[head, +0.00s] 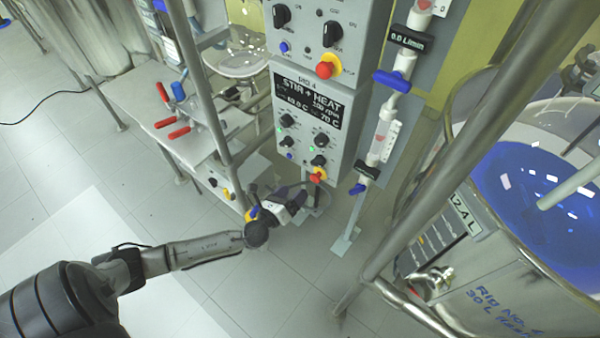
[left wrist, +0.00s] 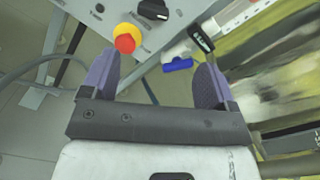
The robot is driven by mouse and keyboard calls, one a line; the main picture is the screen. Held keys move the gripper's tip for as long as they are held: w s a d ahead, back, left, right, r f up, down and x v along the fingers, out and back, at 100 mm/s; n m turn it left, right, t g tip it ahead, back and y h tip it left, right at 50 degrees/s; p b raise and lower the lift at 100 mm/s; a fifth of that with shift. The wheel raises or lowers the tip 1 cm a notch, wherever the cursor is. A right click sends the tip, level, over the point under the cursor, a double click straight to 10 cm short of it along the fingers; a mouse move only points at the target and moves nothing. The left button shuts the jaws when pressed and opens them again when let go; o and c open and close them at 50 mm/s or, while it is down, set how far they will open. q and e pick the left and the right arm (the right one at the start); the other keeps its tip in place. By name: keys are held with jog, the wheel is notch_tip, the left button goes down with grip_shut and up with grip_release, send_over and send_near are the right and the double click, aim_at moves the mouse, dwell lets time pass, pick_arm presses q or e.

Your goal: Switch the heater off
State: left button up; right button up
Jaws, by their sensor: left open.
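The stir and heat control box (head: 339,98) stands in the middle of the head view. Its lit display (head: 308,102) reads STIR + HEAT, with rpm and C values. Below are several small black knobs (head: 321,140), lit green lamps, a blue button (head: 290,156) and a red stop button (head: 318,176). I cannot read the knob labels or settings. My left gripper (head: 301,193) is just below the panel. In the left wrist view its jaws (left wrist: 157,75) are open and empty, with a red button on a yellow ring (left wrist: 125,42) and a black knob (left wrist: 153,10) beyond. My right gripper is out of view.
Another control box (head: 325,40) is above. A flow tube with blue valves (head: 392,80) runs down on the right, near a metal post. A vessel with blue liquid (head: 530,190) is at far right. A bench with red-handled clamps (head: 165,112) is left. Floor is clear below.

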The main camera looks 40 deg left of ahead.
aim_at(319, 162)
pick_arm(q)
jog(key=shift+m, duration=0.5)
jog(key=w+b, duration=0.1)
jog(key=w, duration=0.3)
jog(key=w+a+f, duration=0.1)
jog(key=w, duration=0.4)
jog(key=w+a+b, duration=0.1)
jog(key=w, duration=0.3)
jog(key=shift+w+a+f+b, duration=0.15)
jog(key=shift+w+a+b, duration=0.1)
jog(key=shift+w+b, duration=0.1)
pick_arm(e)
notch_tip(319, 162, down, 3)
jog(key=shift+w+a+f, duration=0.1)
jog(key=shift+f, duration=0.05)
pick_arm(q)
jog(key=shift+c, duration=0.5)
jog(key=c, duration=0.8)
